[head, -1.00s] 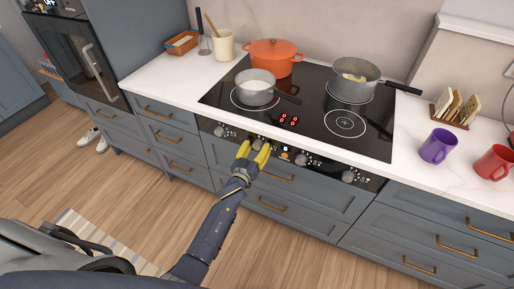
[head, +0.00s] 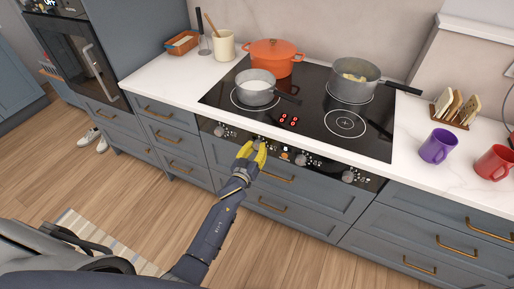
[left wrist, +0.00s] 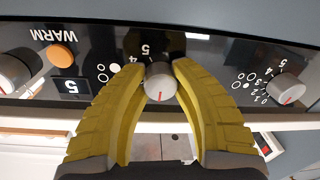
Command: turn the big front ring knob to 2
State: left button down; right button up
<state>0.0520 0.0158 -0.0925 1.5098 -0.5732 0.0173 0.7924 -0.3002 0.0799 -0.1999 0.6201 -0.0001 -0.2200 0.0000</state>
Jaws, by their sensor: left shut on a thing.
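My left gripper (head: 254,150) is at the cooker's front panel, on the second knob from the left. In the left wrist view the yellow fingers of the left gripper (left wrist: 160,68) are shut on the silver knob (left wrist: 160,86), one on each side. A red mark shows on the knob's face. The fingers hide much of its scale; a 5 shows above it. The ring symbol (left wrist: 110,72) beside it is partly covered, so I cannot tell its marked ring for sure. My right gripper is not in view.
Other knobs sit along the panel: far left (head: 220,131), right of centre (head: 301,160) and far right (head: 348,176). An orange WARM button (left wrist: 62,56) is near the held knob. A saucepan (head: 255,88), orange pot (head: 273,57) and grey pot (head: 354,82) stand on the hob.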

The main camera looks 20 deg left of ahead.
pick_arm(q)
jog(key=shift+f, duration=0.1)
jog(key=m, duration=1.1)
jog(key=shift+a+m, duration=0.15)
jog(key=shift+m, duration=0.45)
jog(key=c, duration=0.9)
grip_release()
jog(key=shift+c, duration=0.2)
jog(key=s+a, duration=0.1)
jog(key=s, duration=1)
jog(key=shift+s+a+f, duration=0.25)
jog(key=shift+s+a, duration=0.05)
jog(key=shift+s, duration=0.1)
